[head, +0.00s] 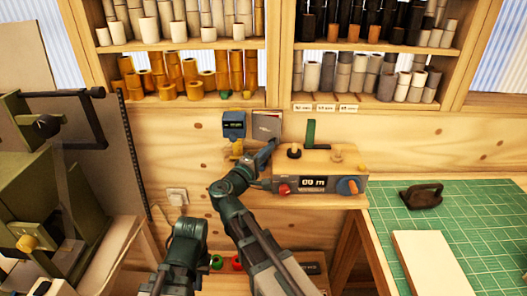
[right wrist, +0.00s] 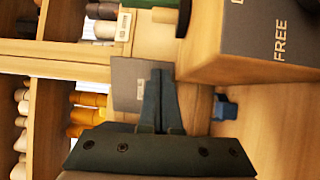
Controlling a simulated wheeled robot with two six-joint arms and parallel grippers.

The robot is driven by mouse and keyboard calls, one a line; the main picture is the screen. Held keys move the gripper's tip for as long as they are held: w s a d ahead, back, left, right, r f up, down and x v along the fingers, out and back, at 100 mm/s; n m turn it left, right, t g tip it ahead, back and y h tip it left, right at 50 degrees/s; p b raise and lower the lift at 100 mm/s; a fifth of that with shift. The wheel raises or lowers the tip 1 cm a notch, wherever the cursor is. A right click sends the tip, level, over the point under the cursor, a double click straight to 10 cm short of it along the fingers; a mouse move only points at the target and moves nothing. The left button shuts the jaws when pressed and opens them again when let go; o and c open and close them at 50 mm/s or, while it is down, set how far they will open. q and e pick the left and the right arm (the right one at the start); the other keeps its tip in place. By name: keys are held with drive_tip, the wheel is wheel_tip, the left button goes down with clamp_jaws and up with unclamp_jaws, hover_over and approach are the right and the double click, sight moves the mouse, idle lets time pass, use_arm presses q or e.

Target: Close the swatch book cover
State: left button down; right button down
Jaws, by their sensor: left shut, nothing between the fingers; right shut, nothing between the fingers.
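The swatch book (head: 267,124) is a small grey upright panel with a thin reddish edge, at the back against the wooden wall. In the right wrist view its grey face (right wrist: 128,82) shows just beyond my fingers. How far its cover stands open I cannot tell. My right gripper (head: 270,147) is shut and empty, its tips in front of the book's lower part. In the right wrist view its two fingers (right wrist: 158,90) overlap the panel's right side; contact is unclear. My left gripper (head: 188,238) is low at the front, well away from the book; its fingertips are hard to make out.
A blue box (head: 234,124) is left of the book. A wooden metering device (head: 318,168) with knobs and a display is close on its right. Shelves of rolls (head: 180,95) hang above. A green cutting mat (head: 480,225) lies at the right.

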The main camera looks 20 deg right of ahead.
sight(278, 151)
drive_tip(key=shift+w+d, duration=0.3)
drive_tip(key=shift+d, duration=0.35)
drive_tip(key=shift+w+d, duration=0.35)
drive_tip(key=shift+d, duration=0.25)
drive_tip(key=shift+w+d, duration=0.3)
drive_tip(key=shift+d, duration=0.35)
drive_tip(key=shift+d, duration=0.1)
